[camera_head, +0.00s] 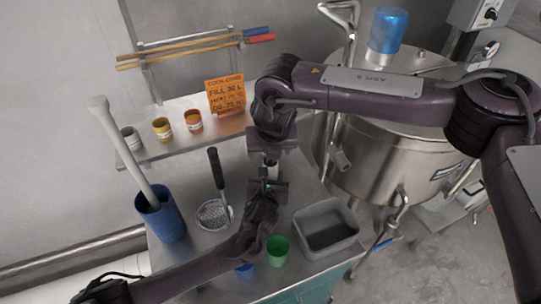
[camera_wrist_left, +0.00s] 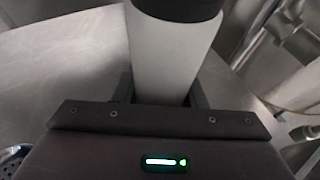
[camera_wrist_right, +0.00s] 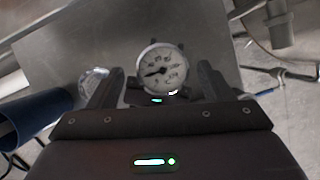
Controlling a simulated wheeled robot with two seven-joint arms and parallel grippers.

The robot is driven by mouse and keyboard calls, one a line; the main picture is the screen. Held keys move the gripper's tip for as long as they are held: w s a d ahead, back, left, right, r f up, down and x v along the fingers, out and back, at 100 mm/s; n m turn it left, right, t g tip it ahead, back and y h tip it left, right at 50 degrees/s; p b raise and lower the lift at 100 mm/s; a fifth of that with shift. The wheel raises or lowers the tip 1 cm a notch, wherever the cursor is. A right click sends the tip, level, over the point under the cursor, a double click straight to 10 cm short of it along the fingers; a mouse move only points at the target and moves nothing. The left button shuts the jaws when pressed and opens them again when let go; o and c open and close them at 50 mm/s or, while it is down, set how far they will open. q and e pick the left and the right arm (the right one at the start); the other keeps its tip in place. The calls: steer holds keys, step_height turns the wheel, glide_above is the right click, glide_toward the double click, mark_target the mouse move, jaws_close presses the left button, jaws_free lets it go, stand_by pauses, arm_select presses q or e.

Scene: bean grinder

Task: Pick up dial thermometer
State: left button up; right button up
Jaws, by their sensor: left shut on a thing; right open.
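The dial thermometer shows its round white face (camera_wrist_right: 162,69) in the right wrist view, between the fingers of my right gripper (camera_wrist_right: 160,82). That gripper is open; whether its fingers touch the dial I cannot tell. In the head view my right gripper (camera_head: 270,158) points down from above, facing my left gripper (camera_head: 269,181) just below. My left gripper is shut on the thermometer. In the left wrist view a pale cylindrical body with a dark upper end (camera_wrist_left: 172,55) stands between its fingers. In the head view the arms mostly hide the thermometer.
A strainer (camera_head: 214,214), blue bucket (camera_head: 164,222), green cup (camera_head: 277,250) and grey bin (camera_head: 326,230) stand on the metal table. A shelf behind holds several small containers and an orange sign (camera_head: 225,95). A steel kettle (camera_head: 375,155) stands to the right.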

steer(key=x, duration=0.5)
steer(key=shift+d, duration=0.2)
steer(key=shift+r, duration=0.1)
steer(key=c, duration=1.1)
steer(key=shift+r, duration=0.1)
arm_select(q)
steer(key=o, duration=1.3)
steer(key=shift+c, duration=0.2)
arm_select(e)
step_height(320, 180, up, 18)
steer(key=shift+f, duration=0.15)
